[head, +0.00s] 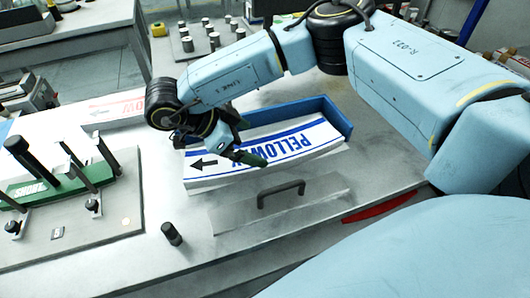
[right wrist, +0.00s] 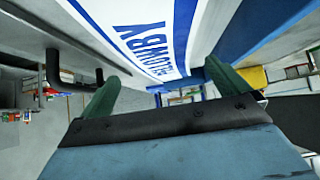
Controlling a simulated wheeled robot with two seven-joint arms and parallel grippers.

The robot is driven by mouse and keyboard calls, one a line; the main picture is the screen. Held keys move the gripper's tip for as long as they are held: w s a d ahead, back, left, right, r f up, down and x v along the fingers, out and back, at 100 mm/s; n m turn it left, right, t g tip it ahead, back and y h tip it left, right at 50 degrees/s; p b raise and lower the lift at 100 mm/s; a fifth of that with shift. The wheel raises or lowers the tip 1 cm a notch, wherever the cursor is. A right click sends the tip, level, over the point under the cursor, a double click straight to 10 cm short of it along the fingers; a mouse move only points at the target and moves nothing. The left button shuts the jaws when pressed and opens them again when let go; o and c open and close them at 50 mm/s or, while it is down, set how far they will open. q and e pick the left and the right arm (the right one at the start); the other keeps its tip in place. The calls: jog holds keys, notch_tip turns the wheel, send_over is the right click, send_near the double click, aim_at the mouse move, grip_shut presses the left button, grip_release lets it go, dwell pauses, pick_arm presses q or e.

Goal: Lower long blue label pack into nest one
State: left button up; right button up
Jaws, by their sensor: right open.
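The long blue label pack (head: 287,143) is a white stack with blue stripes and blue lettering. In the head view it lies in a blue tray (head: 328,107), its near left end sticking out of the tray's open side. My right gripper (head: 243,140) is over the pack's left part, with its green fingers apart. In the right wrist view the pack (right wrist: 165,25) runs past and between the open fingers; I cannot tell whether they touch it. Nest one cannot be told for sure. My left gripper is not in view.
A clear plate with a black handle (head: 281,192) lies in front of the tray. A red-lettered pack (head: 118,108) is at the left back. A base plate (head: 120,232) with black posts and a green bar (head: 62,186) stands at left. A dark cylinder (head: 172,234) stands near the front.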

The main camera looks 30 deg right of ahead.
aim_at(265, 149)
jog(key=shift+b+x, duration=0.35)
jog(key=shift+x, duration=2.75)
jog(key=shift+a+f, duration=0.1)
jog(key=shift+a, duration=0.1)
jog(key=shift+c, duration=0.4)
jog(key=shift+w, duration=0.1)
jog(key=c, duration=1.1)
